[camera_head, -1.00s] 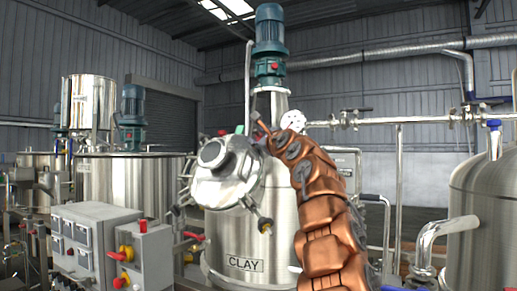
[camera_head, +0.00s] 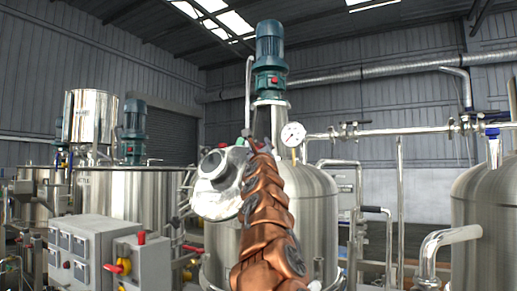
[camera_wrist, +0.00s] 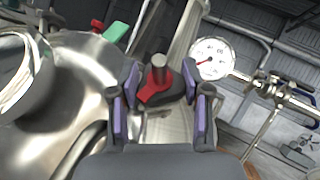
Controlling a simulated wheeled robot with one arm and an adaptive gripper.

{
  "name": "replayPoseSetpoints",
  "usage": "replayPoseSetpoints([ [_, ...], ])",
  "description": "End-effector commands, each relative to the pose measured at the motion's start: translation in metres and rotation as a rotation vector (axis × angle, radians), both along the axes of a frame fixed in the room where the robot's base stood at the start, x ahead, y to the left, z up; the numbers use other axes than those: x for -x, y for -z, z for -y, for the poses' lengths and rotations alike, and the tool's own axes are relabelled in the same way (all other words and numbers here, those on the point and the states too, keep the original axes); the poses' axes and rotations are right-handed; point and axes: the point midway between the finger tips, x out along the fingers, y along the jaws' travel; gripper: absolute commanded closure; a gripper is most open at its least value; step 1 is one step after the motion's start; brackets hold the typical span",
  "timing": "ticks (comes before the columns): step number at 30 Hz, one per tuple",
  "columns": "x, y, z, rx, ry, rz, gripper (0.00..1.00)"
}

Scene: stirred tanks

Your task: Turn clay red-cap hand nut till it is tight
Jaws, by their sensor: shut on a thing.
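The clay tank (camera_head: 318,205) stands in the middle of the head view, its label hidden behind my copper-coloured arm. Its round steel hatch (camera_head: 212,190) is at the left of my arm and fills the left of the wrist view (camera_wrist: 85,85). The red-cap hand nut (camera_wrist: 150,98) is at the middle of the wrist view, by the hatch's edge, with a grey threaded stud standing up through it. My gripper (camera_wrist: 163,92) is shut on this nut, a purple-padded finger on each side. In the head view the arm mostly hides the gripper and nut.
A green-capped nut (camera_wrist: 116,32) sits farther along the hatch's edge. A pressure gauge (camera_head: 293,134) and a horizontal pipe (camera_head: 385,131) lie close on the right. A grey control box (camera_head: 90,250) stands at front left, and another steel tank (camera_head: 480,220) at right.

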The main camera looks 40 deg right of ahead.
Motion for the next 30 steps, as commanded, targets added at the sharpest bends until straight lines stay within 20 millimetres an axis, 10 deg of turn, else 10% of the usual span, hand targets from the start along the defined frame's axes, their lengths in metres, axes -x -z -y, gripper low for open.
replayPoseSetpoints([
  [21, 0.0028, -0.0018, 0.0023, -0.009, 0.024, 0.034, 0.88],
  [22, 0.0028, -0.0018, 0.0022, -0.009, 0.024, 0.034, 0.52],
  [30, 0.0013, -0.0011, 0.001, -0.009, 0.021, 0.032, 0.27],
])
